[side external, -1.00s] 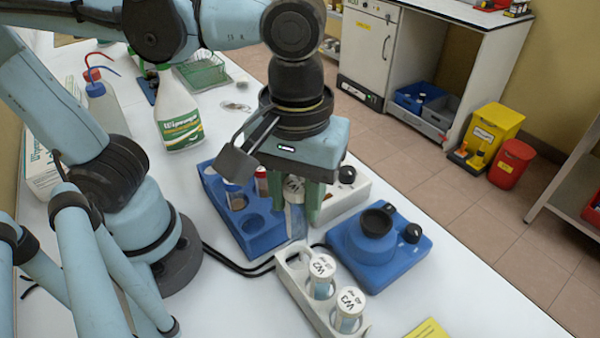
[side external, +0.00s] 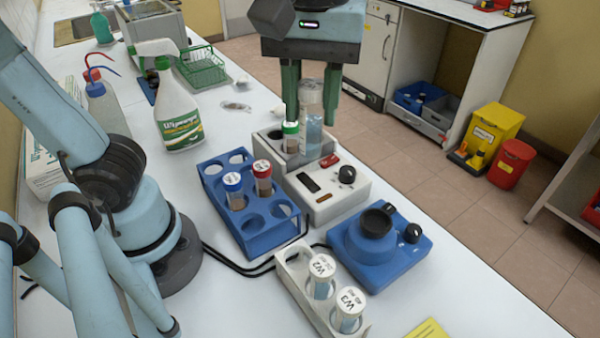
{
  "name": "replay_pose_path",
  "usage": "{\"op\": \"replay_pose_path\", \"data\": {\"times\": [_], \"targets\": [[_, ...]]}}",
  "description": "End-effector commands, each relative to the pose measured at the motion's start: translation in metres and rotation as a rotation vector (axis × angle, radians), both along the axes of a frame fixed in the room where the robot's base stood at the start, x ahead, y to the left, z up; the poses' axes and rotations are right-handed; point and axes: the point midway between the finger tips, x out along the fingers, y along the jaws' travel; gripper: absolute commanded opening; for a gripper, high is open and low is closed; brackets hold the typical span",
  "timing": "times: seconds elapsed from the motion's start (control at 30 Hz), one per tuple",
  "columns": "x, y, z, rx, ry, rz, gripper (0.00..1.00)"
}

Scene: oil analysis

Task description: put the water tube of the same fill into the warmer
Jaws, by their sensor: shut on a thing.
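My gripper (side external: 311,103) is shut on a clear water tube (side external: 313,132) with a whitish cap, upright between its green fingers. The tube is over the metal block of the warmer (side external: 330,192), a pale box with a black knob. Its lower end overlaps the block in the picture; I cannot tell whether it is in a well. A green-capped tube (side external: 291,138) stands in the block just left of it. Water tubes marked W2 (side external: 322,275) and W3 (side external: 349,308) stand in the white rack (side external: 292,272). The held tube's label is not readable.
A blue rack (side external: 250,232) holds a blue-capped tube (side external: 233,190) and a red-capped tube (side external: 263,178). A blue mixer (side external: 380,250) stands right of it. A spray bottle (side external: 180,112) stands behind the blue rack.

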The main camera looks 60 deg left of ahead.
Motion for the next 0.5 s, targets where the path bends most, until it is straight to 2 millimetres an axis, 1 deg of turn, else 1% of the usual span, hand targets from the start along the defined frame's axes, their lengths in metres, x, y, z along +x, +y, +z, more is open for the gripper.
{"op": "replay_pose_path", "data": {"times": [0.03, 0.17, 0.2, 0.37, 0.5], "targets": [[0.01, 0.011, 0.0, 0.0, 0.0, 0.043, 0.05], [0.032, 0.041, 0.001, 0.0, 0.0, 0.146, 0.05], [0.039, 0.052, 0.001, 0.0, 0.0, 0.179, 0.05], [0.06, 0.098, 0.001, 0.0, 0.0, 0.309, 0.05], [0.071, 0.14, 0.0, 0.0, 0.0, 0.419, 0.05]]}}
